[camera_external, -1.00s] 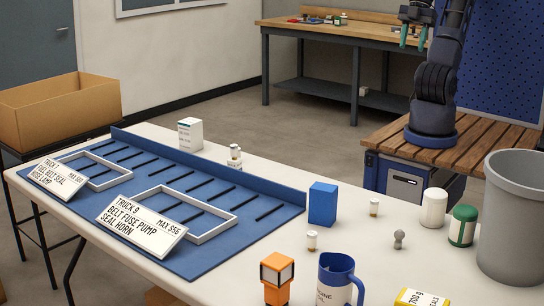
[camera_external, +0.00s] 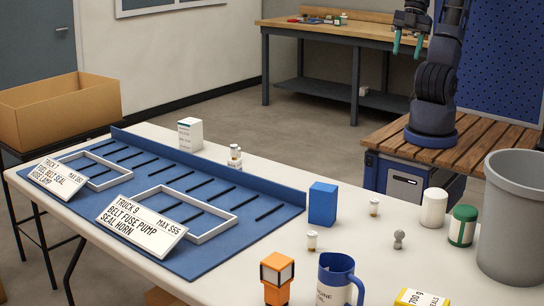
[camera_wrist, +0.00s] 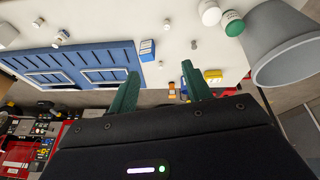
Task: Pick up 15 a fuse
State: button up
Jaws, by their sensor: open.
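Small pale cylinders that look like fuses stand on the white table. Two also show in the wrist view, one farther right (camera_wrist: 167,24) and one near the fingertips in the picture (camera_wrist: 161,63). My gripper (camera_external: 408,44) is open and empty, high above and beyond the table; its green fingers show in the wrist view (camera_wrist: 160,72).
A blue mat (camera_external: 270,213) with frames and sign cards covers the left of the table. The blue box (camera_external: 323,204), orange lamp (camera_external: 277,278), blue mug (camera_external: 337,280), grey knob (camera_external: 399,239), white canister (camera_external: 434,207), green-lidded canister (camera_external: 463,226) and grey bin (camera_external: 513,220) stand around the fuses.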

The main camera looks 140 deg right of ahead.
jog(key=w+f+n+g, duration=0.1)
jog(key=w+f+n, duration=0.45)
jog(key=w, duration=0.25)
jog(key=n+g, duration=0.3)
jog(key=n, duration=0.9)
send_over(378, 201)
jog(key=d, duration=0.1)
notch_tip(378, 201, down, 28)
jog(key=shift+r, duration=0.25)
jog(key=shift+f, duration=2.55)
jog(key=f, duration=0.1)
jog(key=a+f, duration=0.1)
jog(key=f, duration=0.1)
jog(key=shift+w+f, duration=0.1)
jog(key=shift+w, duration=0.05)
jog(key=shift+f, duration=1)
jog(key=c, duration=1.1)
